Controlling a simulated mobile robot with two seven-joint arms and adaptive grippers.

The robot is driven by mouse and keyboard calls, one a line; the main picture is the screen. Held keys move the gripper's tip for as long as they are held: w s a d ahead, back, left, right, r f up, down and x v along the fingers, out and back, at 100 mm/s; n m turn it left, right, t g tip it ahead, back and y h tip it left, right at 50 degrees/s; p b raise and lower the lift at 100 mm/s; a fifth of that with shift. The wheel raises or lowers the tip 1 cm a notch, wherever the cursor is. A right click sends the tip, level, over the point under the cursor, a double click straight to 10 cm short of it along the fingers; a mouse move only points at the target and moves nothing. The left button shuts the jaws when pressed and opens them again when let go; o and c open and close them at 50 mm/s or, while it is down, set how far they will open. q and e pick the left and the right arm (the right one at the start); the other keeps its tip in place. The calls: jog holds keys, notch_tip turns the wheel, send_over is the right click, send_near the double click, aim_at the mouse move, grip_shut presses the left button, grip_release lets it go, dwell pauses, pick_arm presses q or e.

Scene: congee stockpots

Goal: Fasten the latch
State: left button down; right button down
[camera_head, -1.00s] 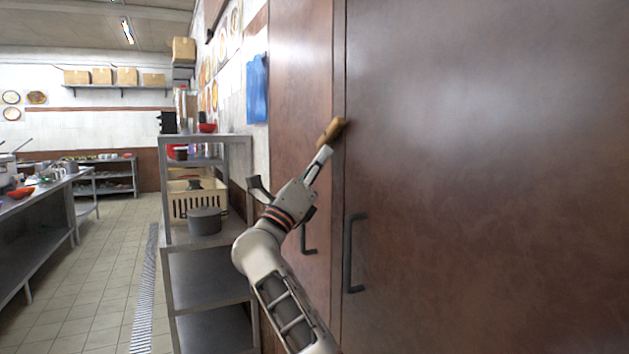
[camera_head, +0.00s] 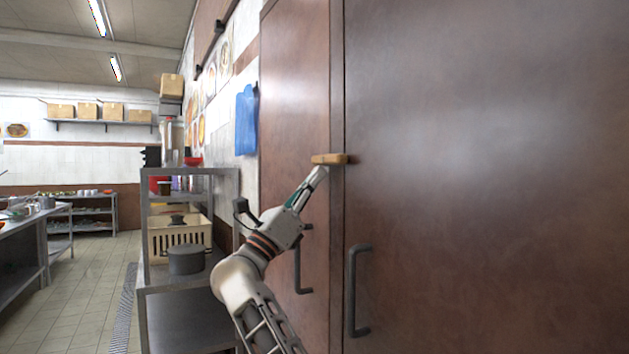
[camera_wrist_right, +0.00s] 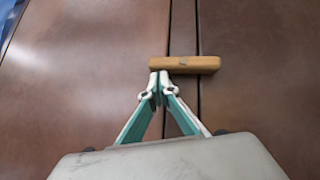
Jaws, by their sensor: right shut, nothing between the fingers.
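The latch (camera_head: 330,159) is a light wooden bar on the brown cabinet doors. It lies about level across the gap between the left door (camera_head: 297,120) and the right door (camera_head: 480,180). In the right wrist view the latch (camera_wrist_right: 186,64) also spans the gap. My right gripper (camera_head: 319,173) is shut and empty. Its fingertips (camera_wrist_right: 160,77) are just under the latch's left part, at or very near its lower edge; I cannot tell if they touch. Both doors look closed. My left gripper is in neither view.
Dark handles (camera_head: 354,290) and (camera_head: 301,262) stand out from the doors below the latch. A metal shelf (camera_head: 190,280) with a grey pot (camera_head: 186,259) and a cream crate (camera_head: 160,240) stands left of my arm. Floor (camera_head: 80,290) is free farther left.

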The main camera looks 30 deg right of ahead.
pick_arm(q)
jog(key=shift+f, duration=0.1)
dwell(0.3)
